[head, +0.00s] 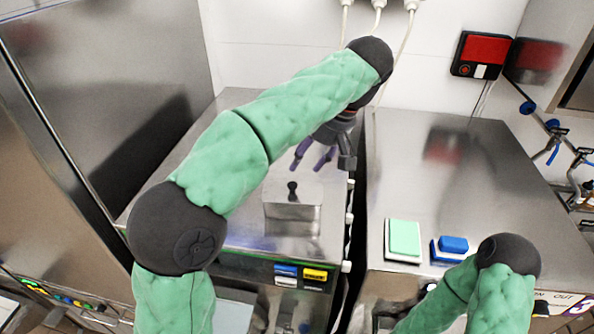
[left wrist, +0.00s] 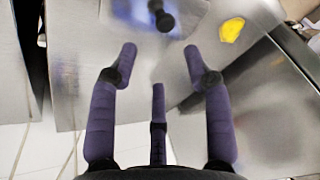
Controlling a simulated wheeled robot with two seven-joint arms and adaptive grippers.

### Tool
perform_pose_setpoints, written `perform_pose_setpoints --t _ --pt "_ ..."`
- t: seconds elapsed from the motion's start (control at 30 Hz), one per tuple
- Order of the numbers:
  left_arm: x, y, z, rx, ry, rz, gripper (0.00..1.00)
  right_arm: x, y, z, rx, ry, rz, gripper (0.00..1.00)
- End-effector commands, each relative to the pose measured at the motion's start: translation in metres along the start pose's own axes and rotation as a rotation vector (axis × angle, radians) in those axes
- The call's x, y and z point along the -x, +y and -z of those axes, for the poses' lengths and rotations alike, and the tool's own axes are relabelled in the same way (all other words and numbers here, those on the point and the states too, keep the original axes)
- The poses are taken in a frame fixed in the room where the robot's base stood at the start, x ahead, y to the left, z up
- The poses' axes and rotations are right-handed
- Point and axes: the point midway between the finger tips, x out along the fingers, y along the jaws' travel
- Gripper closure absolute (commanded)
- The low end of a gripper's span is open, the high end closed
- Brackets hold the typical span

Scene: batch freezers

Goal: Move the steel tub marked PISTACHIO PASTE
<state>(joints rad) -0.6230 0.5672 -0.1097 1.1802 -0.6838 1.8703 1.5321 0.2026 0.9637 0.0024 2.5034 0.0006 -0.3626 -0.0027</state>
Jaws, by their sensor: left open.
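A small steel tub (head: 291,219) with a lid and a black knob (head: 292,190) stands on top of the left freezer, in the middle of the head view. I cannot read any marking on it. My left gripper (head: 313,155) is open and empty, with purple fingers, just behind and above the tub, apart from it. In the left wrist view the open fingers (left wrist: 159,62) point toward the black knob (left wrist: 161,16), which lies beyond the fingertips near the top edge. My right arm shows at the lower right of the head view, but its gripper does not show.
The left freezer (head: 235,112) has blue and yellow buttons (head: 315,274) on its front. A gap separates it from the right freezer (head: 470,165), whose top holds a green pad (head: 405,237) and a blue one (head: 453,244). A red and black box (head: 482,54) hangs on the wall.

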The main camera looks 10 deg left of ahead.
Motion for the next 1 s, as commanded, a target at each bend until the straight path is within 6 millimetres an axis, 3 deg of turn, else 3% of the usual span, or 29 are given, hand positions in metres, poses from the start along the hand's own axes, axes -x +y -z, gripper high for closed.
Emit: perform_pose_setpoints --t 0.2,0.4,0.83,1.0 --pt "-0.035 -0.001 0.000 0.000 -0.001 0.003 0.50 0.000 0.000 0.000 0.000 0.000 0.000 1.00" --pt "-0.055 -0.001 0.000 0.001 0.000 0.002 0.50 0.003 -0.001 0.000 0.000 0.000 0.000 1.00" --pt "-0.061 0.000 0.000 0.000 -0.001 0.000 0.50 0.004 -0.001 0.000 0.000 0.000 0.000 1.00" --pt "-0.062 0.000 -0.001 0.000 -0.001 0.000 0.96 0.004 -0.001 0.000 0.000 0.000 0.000 1.00"
